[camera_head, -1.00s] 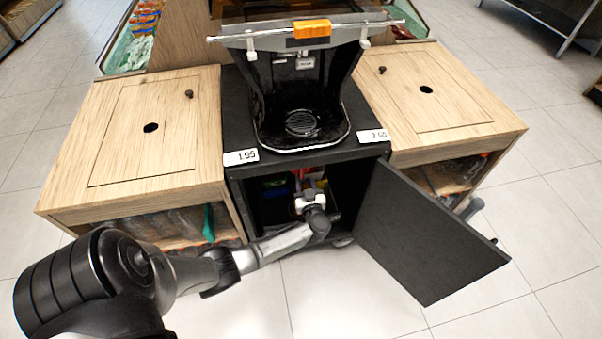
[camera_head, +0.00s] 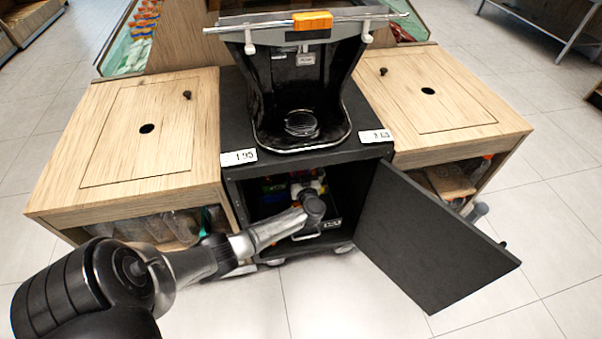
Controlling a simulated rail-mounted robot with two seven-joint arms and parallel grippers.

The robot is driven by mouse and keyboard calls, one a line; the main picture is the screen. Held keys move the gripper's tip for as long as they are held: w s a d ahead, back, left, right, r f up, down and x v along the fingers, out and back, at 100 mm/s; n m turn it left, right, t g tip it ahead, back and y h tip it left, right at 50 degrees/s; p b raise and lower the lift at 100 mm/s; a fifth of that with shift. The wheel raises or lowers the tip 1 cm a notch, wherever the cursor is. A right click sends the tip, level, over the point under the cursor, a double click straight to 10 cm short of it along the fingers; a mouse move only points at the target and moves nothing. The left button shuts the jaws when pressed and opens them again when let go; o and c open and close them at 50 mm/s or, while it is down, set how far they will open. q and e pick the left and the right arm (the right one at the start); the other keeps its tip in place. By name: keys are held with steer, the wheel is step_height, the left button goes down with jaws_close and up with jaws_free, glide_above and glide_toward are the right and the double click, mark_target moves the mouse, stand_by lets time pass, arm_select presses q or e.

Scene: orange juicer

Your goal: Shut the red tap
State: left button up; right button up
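My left arm comes in from the lower left and reaches into the open black cabinet (camera_head: 232,190) under the juicer. Its white and dark wrist part (camera_head: 308,196) is inside the cabinet opening. The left gripper's fingers are hidden behind the wrist, so I cannot tell whether they are open or shut. Small red, yellow, green and blue patches (camera_head: 272,184) show behind the wrist, too small and covered to make out. I cannot make out the red tap for certain. My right gripper is not in view.
The black cabinet door (camera_head: 430,240) stands wide open to the right. The juicer (camera_head: 300,90), with an orange block on its bar, stands on top. Wooden cabinets (camera_head: 150,130) flank it, with bottles on the lower shelves. The floor in front is clear.

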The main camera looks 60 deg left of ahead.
arm_select(q)
jaws_close()
